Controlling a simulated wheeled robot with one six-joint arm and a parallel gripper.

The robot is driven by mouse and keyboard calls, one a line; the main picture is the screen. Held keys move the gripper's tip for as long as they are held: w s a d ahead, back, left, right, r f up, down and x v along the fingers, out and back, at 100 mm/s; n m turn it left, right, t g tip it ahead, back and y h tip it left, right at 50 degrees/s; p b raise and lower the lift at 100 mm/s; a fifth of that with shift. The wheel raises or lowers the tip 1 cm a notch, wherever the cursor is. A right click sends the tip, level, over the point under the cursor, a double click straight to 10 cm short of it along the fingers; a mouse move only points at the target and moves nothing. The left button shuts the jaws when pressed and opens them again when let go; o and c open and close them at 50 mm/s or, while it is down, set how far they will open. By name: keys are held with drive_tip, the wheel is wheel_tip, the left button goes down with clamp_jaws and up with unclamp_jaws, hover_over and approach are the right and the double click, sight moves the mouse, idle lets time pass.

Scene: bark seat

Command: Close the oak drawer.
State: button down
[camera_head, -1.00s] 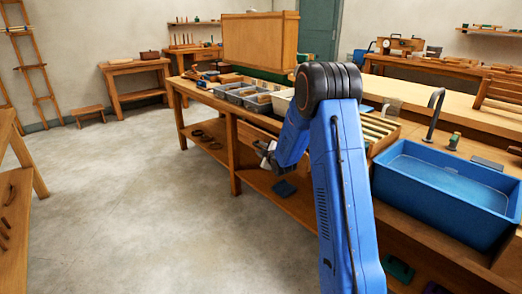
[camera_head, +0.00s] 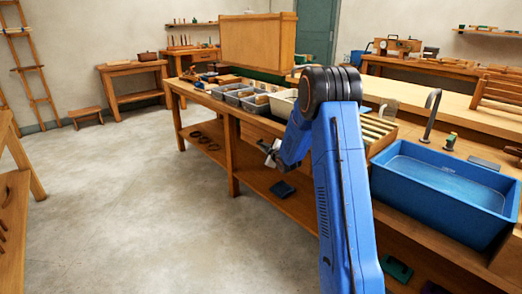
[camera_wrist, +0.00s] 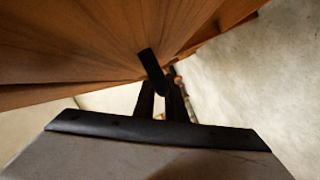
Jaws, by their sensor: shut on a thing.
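The oak drawer's brown wooden front (camera_wrist: 90,40) fills the upper left of the wrist view. A short black pull (camera_wrist: 150,66) sticks out from the wood. My gripper (camera_wrist: 163,92) has its two dark fingers close together at the pull, shut on it. In the head view my gripper (camera_head: 268,150) is small, at the front side of the long workbench, left of my blue arm. My arm hides much of the drawer there, so how far it stands open cannot be told.
The long wooden workbench (camera_head: 229,160) carries grey bins (camera_head: 240,95) and a blue basin (camera_head: 440,185). A dark blue object (camera_head: 283,189) lies on its lower shelf. The concrete floor (camera_head: 130,200) to the left is clear. A wooden stand (camera_head: 20,170) is at the left edge.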

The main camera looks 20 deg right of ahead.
drive_tip(key=shift+d, duration=0.1)
drive_tip(key=c, duration=1.8)
unclamp_jaws()
drive_tip(key=shift+d, duration=0.15)
drive_tip(key=v, duration=1.7)
drive_tip(key=shift+s, duration=0.15)
drive_tip(key=shift+r, duration=0.15)
